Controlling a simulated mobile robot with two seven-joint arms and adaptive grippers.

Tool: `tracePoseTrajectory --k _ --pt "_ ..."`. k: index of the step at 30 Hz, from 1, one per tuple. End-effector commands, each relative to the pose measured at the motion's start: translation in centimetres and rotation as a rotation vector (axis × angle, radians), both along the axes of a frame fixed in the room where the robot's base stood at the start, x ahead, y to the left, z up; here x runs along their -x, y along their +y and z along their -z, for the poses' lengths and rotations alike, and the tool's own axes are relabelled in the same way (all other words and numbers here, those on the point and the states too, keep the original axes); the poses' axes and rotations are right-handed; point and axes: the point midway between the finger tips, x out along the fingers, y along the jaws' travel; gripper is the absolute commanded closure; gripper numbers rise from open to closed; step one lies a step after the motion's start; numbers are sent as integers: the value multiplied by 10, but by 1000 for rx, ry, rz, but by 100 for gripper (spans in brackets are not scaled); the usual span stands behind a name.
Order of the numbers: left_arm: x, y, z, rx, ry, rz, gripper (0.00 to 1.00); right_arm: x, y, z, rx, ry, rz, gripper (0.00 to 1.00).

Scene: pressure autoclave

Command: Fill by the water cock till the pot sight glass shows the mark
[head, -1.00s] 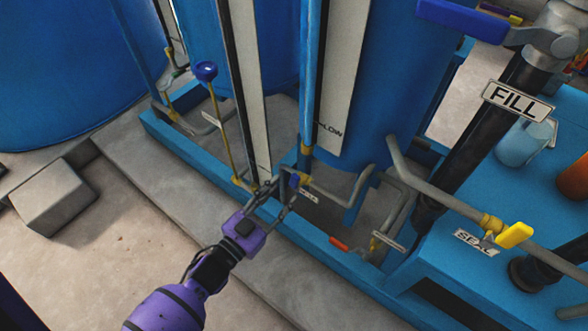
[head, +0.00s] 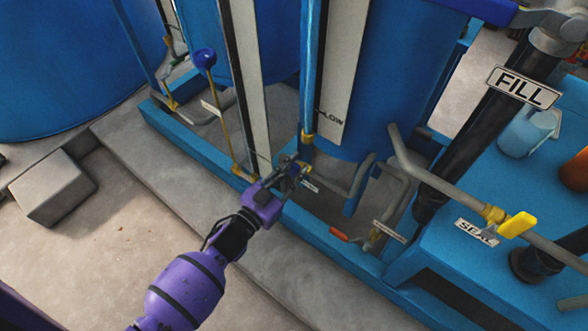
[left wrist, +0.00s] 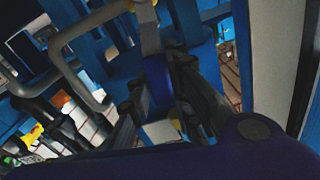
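My left gripper (head: 292,168) is at a small cock low on the pipework, by the foot of a blue upright pipe. In the left wrist view its two fingers (left wrist: 157,90) stand close on either side of a dark blue handle (left wrist: 156,82), and they appear shut on it. The fingers hide most of this cock in the head view. A small label (head: 310,187) beside it is too small to read. A white strip marked LOW (head: 342,80) runs up the blue tank (head: 385,90). No water level is readable. My right gripper is not in view.
A FILL plate (head: 523,87) hangs on a dark pipe at right, below a blue lever (head: 475,8). A yellow handle (head: 517,225) sits by a SEAL label (head: 477,232). A red-handled cock (head: 339,234) lies nearby. A blue knob on a rod (head: 204,58) stands left.

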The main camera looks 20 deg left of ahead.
Motion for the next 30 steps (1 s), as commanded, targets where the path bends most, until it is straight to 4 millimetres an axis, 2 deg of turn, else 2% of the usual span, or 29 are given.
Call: tracePoseTrajectory --k 8,16,26,27,30 --pt "0 0 0 1 0 0 100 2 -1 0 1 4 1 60" --pt "-6 13 -3 150 62 1 100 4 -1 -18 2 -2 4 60" --pt "-6 15 -1 180 73 -1 100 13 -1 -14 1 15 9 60" --pt "-6 15 -1 180 73 -1 77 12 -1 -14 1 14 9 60" --pt "-6 15 -1 178 73 -1 64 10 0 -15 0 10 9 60"
